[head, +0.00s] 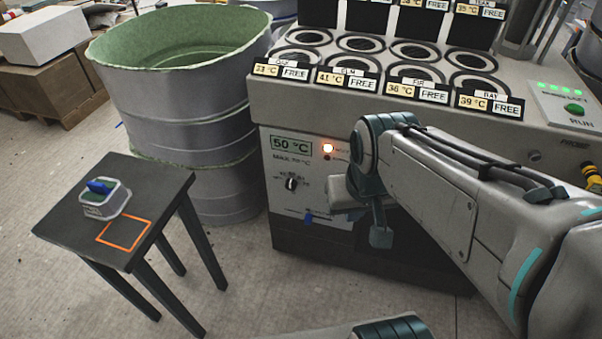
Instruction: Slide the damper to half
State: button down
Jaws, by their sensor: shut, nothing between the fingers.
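The damper appears to be a small blue slider knob (308,217) on a short horizontal slot low on the front panel (283,204) of the grey machine. The knob sits around the middle of the visible slot; any scale marks are too small to read. My gripper (380,236) hangs in front of the machine, to the right of the knob and apart from it. It is shut and empty. My arm and wrist hide the right part of the panel and perhaps the slot's right end.
The panel also has a 50 °C display (290,146), a lit orange lamp (328,148) and a dark rotary knob (291,184). A small black table (75,225) with a blue-handled block (104,203) stands left. A large grey tub (185,110) stands behind it.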

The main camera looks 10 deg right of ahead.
aim_at(307, 219)
jog(key=u, duration=0.1)
jog(key=k, duration=0.5)
jog(key=z, duration=0.75)
jog(key=i, duration=0.85)
jog(key=u, duration=0.5)
